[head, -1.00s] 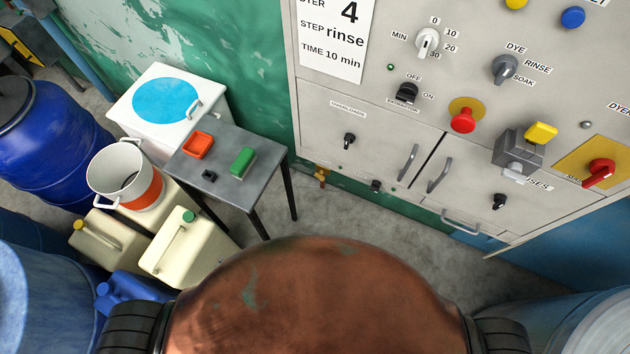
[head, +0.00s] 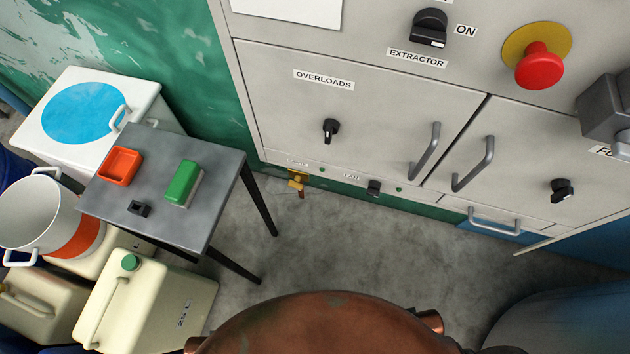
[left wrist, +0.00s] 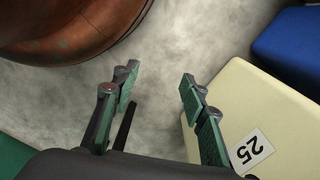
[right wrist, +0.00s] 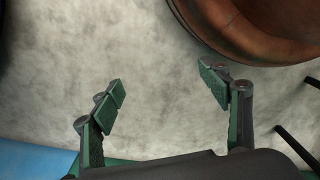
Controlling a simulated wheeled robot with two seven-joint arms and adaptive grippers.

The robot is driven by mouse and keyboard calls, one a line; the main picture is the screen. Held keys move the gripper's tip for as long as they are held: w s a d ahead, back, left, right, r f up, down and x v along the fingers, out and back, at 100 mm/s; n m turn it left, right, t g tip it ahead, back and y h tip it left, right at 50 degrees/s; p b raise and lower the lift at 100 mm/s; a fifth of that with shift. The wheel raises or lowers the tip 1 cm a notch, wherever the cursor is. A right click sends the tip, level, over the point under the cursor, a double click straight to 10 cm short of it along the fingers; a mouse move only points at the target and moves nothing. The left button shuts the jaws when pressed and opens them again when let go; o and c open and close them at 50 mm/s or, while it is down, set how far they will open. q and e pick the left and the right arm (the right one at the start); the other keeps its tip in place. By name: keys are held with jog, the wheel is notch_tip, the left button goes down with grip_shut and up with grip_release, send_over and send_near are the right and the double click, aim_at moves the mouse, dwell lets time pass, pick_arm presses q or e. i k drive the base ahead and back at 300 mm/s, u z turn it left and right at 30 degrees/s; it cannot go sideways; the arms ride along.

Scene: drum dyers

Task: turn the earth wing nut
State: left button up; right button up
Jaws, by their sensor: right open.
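The earth wing nut (head: 296,181) is a small brass-coloured fitting low on the front of the grey cabinet, below the overloads door, near the cabinet's left corner. A partly unreadable label sits just above it. My left gripper (left wrist: 155,95) is open and empty in the left wrist view, over the floor beside a cream canister. My right gripper (right wrist: 163,90) is open and empty in the right wrist view, over bare floor. Neither gripper shows in the head view, and the wing nut does not show in either wrist view.
A grey table (head: 218,188) with an orange tray (head: 121,166) and a green block (head: 183,182) stands left of the wing nut. Cream canisters (head: 150,305) stand in front of it. Concrete floor (head: 330,245) lies clear before the cabinet.

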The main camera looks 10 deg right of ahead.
aim_at(295, 184)
jog(key=u, duration=1.55)
jog(key=k, duration=0.7)
jog(key=z, duration=1.65)
